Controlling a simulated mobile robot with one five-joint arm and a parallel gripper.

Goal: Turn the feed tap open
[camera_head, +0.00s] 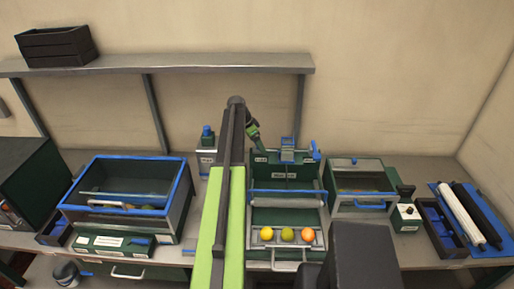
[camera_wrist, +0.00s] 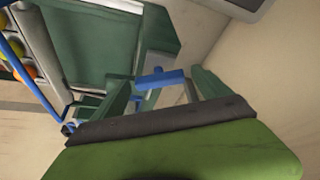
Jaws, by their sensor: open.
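A green sorting machine (camera_head: 287,172) stands in the middle of the bench, partly hidden by my arm. Blue fittings stand on its top, with a small blue lever (camera_head: 316,150) at its upper right corner. I cannot tell for sure which fitting is the feed tap. My gripper (camera_head: 254,136) is above the machine's upper left corner, left of these fittings, and looks empty. In the wrist view a blue handle (camera_wrist: 160,78) with a crossbar shows ahead of my open jaws, seemingly apart from them.
Several round fruits (camera_head: 287,235) lie in the machine's front tray. A blue-rimmed bin (camera_head: 181,205) stands left, and a smaller green box (camera_head: 358,179) right. A blue-knobbed post (camera_head: 207,138) stands just left of my arm. A shelf (camera_head: 200,65) runs along the wall behind.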

